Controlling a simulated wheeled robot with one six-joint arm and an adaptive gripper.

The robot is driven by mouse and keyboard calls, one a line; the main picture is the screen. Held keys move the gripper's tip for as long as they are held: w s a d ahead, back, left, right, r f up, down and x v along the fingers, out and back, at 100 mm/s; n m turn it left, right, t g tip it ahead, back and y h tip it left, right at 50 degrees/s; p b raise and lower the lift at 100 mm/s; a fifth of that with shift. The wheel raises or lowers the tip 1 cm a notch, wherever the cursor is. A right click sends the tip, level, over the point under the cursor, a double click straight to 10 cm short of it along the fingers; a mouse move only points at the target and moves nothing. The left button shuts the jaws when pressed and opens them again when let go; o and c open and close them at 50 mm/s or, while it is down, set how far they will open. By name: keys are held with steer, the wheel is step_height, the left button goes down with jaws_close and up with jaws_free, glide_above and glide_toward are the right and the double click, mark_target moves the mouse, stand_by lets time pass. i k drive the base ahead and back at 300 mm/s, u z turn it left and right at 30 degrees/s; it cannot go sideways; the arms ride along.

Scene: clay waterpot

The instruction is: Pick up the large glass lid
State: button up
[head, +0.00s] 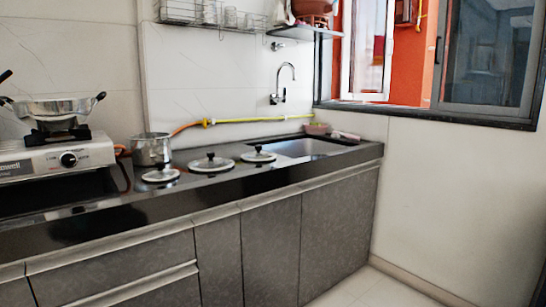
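Three round glass lids with dark knobs lie on the dark countertop in the head view. The middle lid (211,163) looks the largest. A smaller lid (160,174) lies to its left, close to the counter's front, and another smaller lid (258,155) lies to its right by the sink. All three lie flat and apart from my gripper, which does not show in this view.
A steel pot (151,149) stands behind the left lid. A gas stove (55,155) with a pan (54,109) is at the far left. A sink (300,147) is at the right. A tap (284,84) is on the wall. The counter's front strip is clear.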

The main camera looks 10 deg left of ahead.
mark_target(210, 165)
steer(key=z, duration=0.25)
steer(key=i, duration=1.05)
steer(key=u, duration=0.5)
steer(key=i, duration=0.85)
steer(key=u, duration=0.8)
